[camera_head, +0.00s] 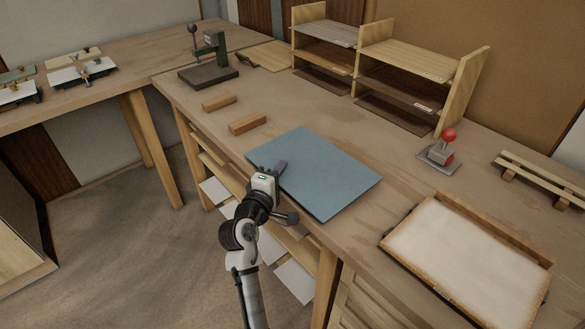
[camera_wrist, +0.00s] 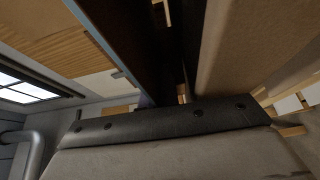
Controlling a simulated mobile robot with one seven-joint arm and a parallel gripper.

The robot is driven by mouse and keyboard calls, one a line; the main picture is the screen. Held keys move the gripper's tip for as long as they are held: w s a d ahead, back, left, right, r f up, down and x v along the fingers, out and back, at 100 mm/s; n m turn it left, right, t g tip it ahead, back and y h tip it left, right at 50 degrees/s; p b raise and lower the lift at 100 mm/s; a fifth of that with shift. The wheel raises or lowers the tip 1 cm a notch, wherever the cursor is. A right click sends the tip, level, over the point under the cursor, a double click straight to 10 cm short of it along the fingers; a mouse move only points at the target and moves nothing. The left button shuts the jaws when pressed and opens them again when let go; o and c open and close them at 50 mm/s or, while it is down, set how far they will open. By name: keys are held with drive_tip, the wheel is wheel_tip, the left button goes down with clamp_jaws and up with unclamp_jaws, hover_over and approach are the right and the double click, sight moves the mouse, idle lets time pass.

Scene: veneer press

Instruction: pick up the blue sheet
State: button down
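The blue sheet (camera_head: 325,172) lies flat on the workbench, its near left edge along the bench's front edge. My gripper (camera_head: 279,170) is at that edge in the head view, and a dark finger shows over the sheet's near left part. The lower side of the gripper is hidden there. In the wrist view, the black gripper mount (camera_wrist: 165,124) fills the lower middle. Dark surfaces and a thin blue-grey edge run up from it close by; I cannot tell whether the fingers are closed on the sheet.
Two wooden blocks (camera_head: 248,123) and a green press (camera_head: 211,59) are to the left on the workbench (camera_head: 390,200). Wooden shelves (camera_head: 375,62) stand behind. A red-knobbed lever (camera_head: 441,152) and a wood-framed tray (camera_head: 395,246) are to the right. White sheets (camera_head: 295,280) lie on shelves below.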

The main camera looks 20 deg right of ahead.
wheel_tip(320, 180, up, 20)
drive_tip(key=b, duration=0.1)
